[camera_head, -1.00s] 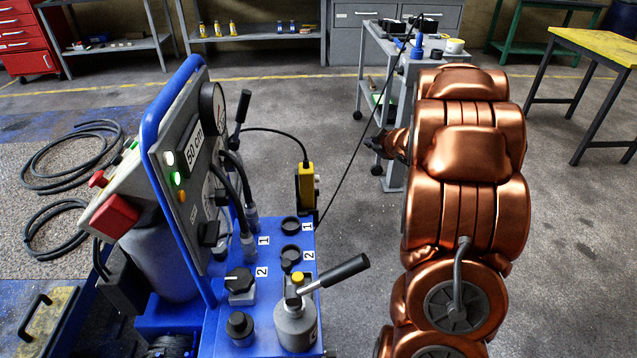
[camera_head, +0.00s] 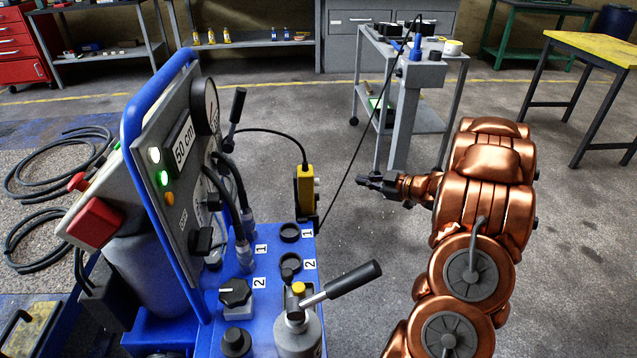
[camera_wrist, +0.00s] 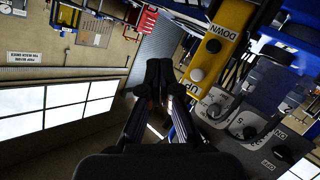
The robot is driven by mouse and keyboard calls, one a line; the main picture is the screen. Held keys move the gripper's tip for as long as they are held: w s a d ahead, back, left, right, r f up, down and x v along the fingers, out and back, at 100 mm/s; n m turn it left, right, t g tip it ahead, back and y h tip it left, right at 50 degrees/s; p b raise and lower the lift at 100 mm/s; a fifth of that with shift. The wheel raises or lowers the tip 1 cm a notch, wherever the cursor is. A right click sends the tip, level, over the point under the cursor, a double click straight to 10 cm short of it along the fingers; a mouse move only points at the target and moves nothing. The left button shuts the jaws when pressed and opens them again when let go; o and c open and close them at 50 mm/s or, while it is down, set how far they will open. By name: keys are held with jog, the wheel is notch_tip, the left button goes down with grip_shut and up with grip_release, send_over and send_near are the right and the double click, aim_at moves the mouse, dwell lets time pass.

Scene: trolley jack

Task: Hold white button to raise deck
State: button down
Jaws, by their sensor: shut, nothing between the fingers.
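A yellow pendant (camera_head: 306,186) hangs on a black cable at the right side of the blue hydraulic unit (camera_head: 210,325). In the wrist view the pendant (camera_wrist: 225,30) shows tilted at the upper right, marked DOWN and UP. Its white button (camera_wrist: 196,75) lies by the UP label, and a dark button (camera_wrist: 213,46) by the DOWN label. My gripper (camera_head: 364,180) is shut and empty, right of the pendant and apart from it. In the wrist view my gripper's fingers (camera_wrist: 158,68) are together, left of the white button. I cannot make out the deck.
The unit's tilted panel (camera_head: 175,165) has a 50 cm sign, a gauge and lit lamps. A lever (camera_head: 340,285) sticks out at its front right. A grey trolley (camera_head: 410,110) stands behind my gripper. A thin black cable (camera_head: 350,160) runs between pendant and trolley.

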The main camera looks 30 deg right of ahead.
aim_at(318, 182)
jog(key=w+a+b, duration=0.4)
jog(key=a, duration=0.4)
dwell(0.4)
jog(key=shift+a, duration=0.1)
dwell(1.3)
jog(key=shift+w+a, duration=0.15)
jog(key=shift+a, duration=0.1)
